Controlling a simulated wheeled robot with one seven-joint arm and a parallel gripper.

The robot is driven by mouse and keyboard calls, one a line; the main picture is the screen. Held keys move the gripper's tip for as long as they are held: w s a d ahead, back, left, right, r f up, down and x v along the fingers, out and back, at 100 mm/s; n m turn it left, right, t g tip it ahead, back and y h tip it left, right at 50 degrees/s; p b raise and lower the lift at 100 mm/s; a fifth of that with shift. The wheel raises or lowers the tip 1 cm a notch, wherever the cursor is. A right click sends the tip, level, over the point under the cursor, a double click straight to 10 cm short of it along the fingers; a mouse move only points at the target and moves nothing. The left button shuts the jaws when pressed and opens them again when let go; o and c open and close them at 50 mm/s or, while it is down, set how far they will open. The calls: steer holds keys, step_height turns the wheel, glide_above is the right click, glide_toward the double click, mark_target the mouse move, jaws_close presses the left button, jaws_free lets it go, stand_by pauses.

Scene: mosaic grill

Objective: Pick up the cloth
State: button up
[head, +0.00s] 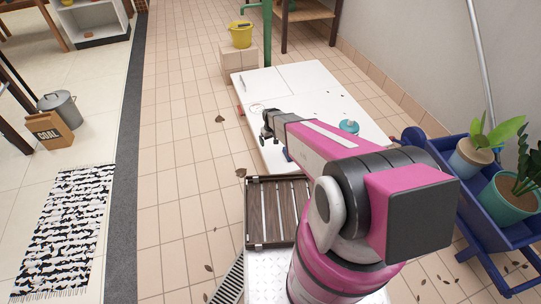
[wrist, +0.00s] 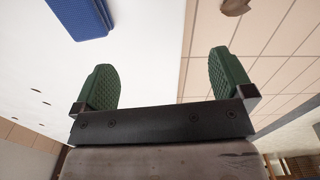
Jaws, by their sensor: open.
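A flat blue piece with straight edges, which looks like the cloth (wrist: 80,17), lies on the white surface at the top left of the wrist view. In the head view a small blue bit of it (head: 286,153) shows beside my arm; the rest is hidden. My gripper (wrist: 168,76) is open, its two green fingers wide apart with nothing between them. It is apart from the cloth. In the head view my gripper (head: 267,128) is over the left edge of the white table (head: 300,82).
A teal round object (head: 348,127) sits on the table, right of my arm. A dark slatted crate (head: 262,212) stands nearer. A blue cart (head: 500,215) with potted plants is at right. A yellow bucket (head: 241,34) stands on a box behind. Tiled floor at left is mostly clear.

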glide_above(270, 157)
step_height(270, 157, down, 4)
steer(key=shift+w+d+f, duration=0.1)
steer(key=shift+f, duration=1.5)
steer(key=shift+w+d+f, duration=0.1)
steer(key=shift+f, duration=1.5)
steer(key=shift+s+a, duration=0.15)
jaws_close()
jaws_free()
steer(key=shift+r, duration=0.15)
step_height(270, 157, up, 10)
steer(key=shift+r, duration=0.2)
